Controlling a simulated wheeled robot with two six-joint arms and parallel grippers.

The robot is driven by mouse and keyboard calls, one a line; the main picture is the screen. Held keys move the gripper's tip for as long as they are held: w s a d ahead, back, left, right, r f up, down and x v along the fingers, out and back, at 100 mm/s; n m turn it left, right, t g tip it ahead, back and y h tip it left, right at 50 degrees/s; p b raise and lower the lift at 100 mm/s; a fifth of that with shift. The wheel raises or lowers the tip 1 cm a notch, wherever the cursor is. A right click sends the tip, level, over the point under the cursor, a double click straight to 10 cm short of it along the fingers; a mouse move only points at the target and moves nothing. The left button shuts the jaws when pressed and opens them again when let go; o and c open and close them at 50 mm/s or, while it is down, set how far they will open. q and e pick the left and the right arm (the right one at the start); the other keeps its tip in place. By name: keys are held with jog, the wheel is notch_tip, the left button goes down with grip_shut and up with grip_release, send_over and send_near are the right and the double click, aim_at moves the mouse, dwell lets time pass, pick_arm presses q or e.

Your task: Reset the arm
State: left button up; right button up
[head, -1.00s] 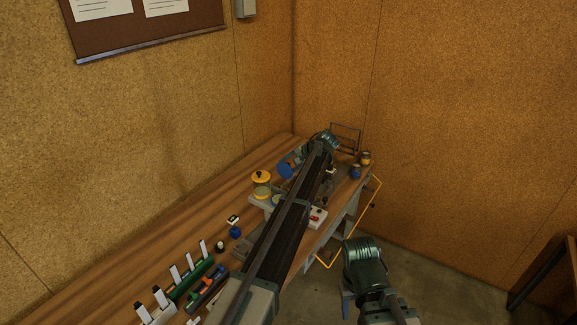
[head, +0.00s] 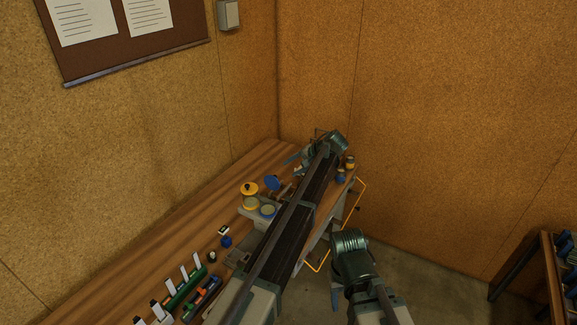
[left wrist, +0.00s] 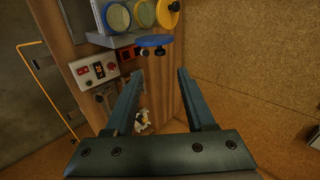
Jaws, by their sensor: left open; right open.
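My left arm reaches across the wooden workbench (head: 150,262) in the head view. Its gripper (head: 300,161) is near the bench's far end, partly hidden by my own wrist. In the left wrist view the left gripper (left wrist: 160,74) is open, with two parted fingers and nothing between the tips. A blue disc (left wrist: 153,41) shows just beyond the tips; it also shows in the head view (head: 272,183). My right gripper (head: 336,293) hangs low in front of the bench, off the tabletop; its fingers are small and partly hidden.
A yellow-lidded jar (head: 249,190) and round glass pieces stand beside my left arm. A red-buttoned switch box (left wrist: 82,71) is left of the fingers in the wrist view. An orange rail (head: 317,271) runs along the bench front. Green tool rack (head: 180,291) is nearer.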

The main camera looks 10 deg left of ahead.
pick_arm(q)
jog(key=shift+d, duration=0.1)
jog(key=s+a+f+n+g+h, duration=0.1)
jog(key=s+f+n+h, duration=0.2)
jog(key=s, duration=1.7)
jog(key=s+a+f+n+g+h, duration=0.1)
jog(key=s+f+h, duration=0.3)
jog(key=s, duration=1.6)
jog(key=s+d+f+m+b, duration=0.1)
jog(key=s+d+f+b, duration=0.1)
jog(key=f+b, duration=0.5)
jog(key=s+d+f+m+g+b, duration=0.1)
jog(key=s+d+f+b, duration=0.1)
jog(key=d+f+b, duration=0.3)
jog(key=s+d+f+m+b, duration=0.1)
jog(key=d+f+b, duration=0.3)
jog(key=f+b, duration=0.7)
jog(key=shift+s+m+b, duration=0.4)
jog(key=shift+s+b, duration=0.15)
jog(key=shift+d+f, duration=0.1)
